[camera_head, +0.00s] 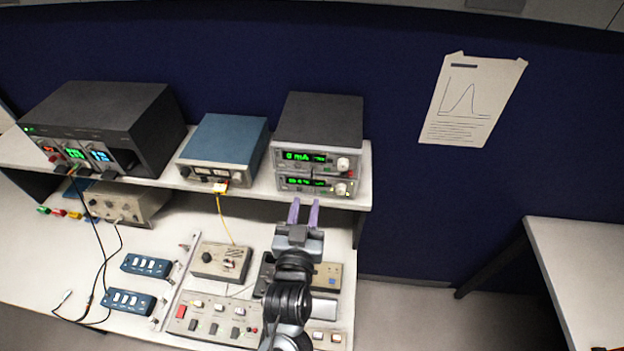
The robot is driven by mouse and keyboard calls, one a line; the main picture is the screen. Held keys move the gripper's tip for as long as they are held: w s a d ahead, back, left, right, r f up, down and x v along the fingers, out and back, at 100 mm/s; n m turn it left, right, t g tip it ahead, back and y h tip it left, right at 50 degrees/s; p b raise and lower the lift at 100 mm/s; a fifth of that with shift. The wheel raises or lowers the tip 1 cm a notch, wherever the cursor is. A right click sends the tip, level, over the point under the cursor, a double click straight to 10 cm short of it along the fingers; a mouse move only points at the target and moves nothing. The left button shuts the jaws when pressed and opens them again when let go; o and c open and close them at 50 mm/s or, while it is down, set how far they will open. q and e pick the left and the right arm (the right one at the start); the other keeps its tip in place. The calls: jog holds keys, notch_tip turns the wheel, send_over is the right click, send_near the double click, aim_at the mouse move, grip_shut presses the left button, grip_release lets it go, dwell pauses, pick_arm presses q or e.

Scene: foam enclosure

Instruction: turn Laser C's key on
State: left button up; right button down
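My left gripper (304,211) points up and away from me, with its two purple fingers apart and nothing visible between them. Its tips are just below and in front of the stacked pair of dark instruments on the shelf. The upper instrument (318,161) shows a green "0 mA" readout and a pale knob at its right. The lower instrument (316,185) also has a green display and a small knob at its right. No label reading Laser C is legible, and I cannot make out a key at this size. My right gripper is not in view.
A blue-topped box (224,145) with a yellow cable and a large black instrument (100,125) share the shelf (362,185). A beige box (222,261), blue switch boxes (147,265) and a switch panel (213,321) lie on the bench below. Open space lies right of the shelf.

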aim_at(312, 175)
pick_arm(q)
jog(key=w, duration=0.2)
jog(key=w+p, duration=0.1)
jog(key=w, duration=0.2)
jog(key=w+d, duration=0.1)
jog(key=w, duration=0.2)
jog(key=shift+w+d+p, duration=0.1)
jog(key=shift+w+p, duration=0.15)
jog(key=shift+p, duration=0.05)
grip_shut()
